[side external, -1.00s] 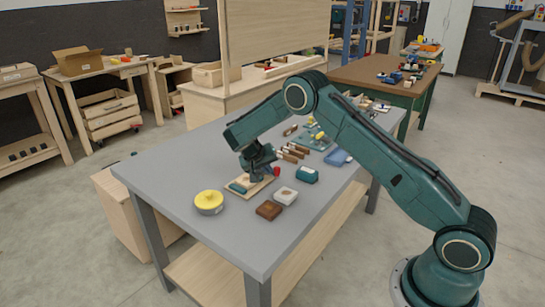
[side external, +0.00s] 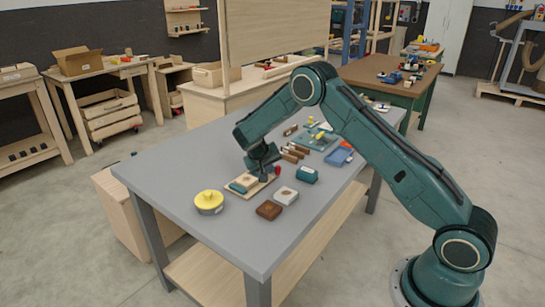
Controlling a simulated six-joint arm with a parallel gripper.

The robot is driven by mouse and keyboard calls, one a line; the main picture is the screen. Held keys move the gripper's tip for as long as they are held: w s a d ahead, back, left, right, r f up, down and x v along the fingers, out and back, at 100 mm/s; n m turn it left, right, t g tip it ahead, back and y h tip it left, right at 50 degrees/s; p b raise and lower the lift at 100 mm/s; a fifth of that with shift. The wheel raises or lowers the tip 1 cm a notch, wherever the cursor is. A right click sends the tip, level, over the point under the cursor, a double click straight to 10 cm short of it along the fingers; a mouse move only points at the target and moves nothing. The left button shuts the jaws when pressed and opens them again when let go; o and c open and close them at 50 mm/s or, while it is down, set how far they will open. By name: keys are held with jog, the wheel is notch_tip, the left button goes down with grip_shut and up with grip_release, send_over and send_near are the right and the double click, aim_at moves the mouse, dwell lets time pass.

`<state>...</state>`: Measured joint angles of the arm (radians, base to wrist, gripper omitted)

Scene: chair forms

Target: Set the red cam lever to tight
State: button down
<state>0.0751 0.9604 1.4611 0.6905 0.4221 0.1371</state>
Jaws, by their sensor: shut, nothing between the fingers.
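A small red part (side external: 277,170), which looks like the cam lever, shows at the right edge of my gripper. Its exact angle is too small to tell. A light wooden board (side external: 252,191) with a teal block (side external: 238,187) lies below and left of it on the grey bench. My gripper (side external: 263,178) points down over the right part of this board, close beside the red part. It is shut and empty. Whether it touches the red part cannot be told, and my gripper hides part of the board.
On the grey bench (side external: 200,165) stand a yellow-topped round tin (side external: 208,201), a brown block (side external: 269,210), a white block (side external: 286,195) and a teal block (side external: 306,175). Brown-handled tools (side external: 294,152) and a blue tray (side external: 338,157) lie behind. The bench's left part is clear.

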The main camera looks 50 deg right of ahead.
jog(key=d+n, duration=0.1)
jog(key=d+n+t, duration=0.1)
jog(key=shift+s+n+t, duration=0.3)
jog(key=shift+s, duration=0.1)
jog(key=d+n, duration=0.1)
jog(key=n+t+y, duration=0.1)
jog(key=shift+d+n+t, duration=0.3)
jog(key=shift+d+n, duration=0.05)
jog(key=shift+n, duration=0.05)
jog(key=d+n+y, duration=0.1)
jog(key=d+n+t+y, duration=0.1)
jog(key=n, duration=0.1)
jog(key=shift+w, duration=0.25)
jog(key=n, duration=0.1)
jog(key=w+d+n+t+y, duration=0.1)
jog(key=n, duration=0.1)
jog(key=shift+d, duration=0.2)
jog(key=shift+w+d, duration=0.15)
jog(key=shift+d, duration=0.25)
jog(key=shift+a, duration=0.15)
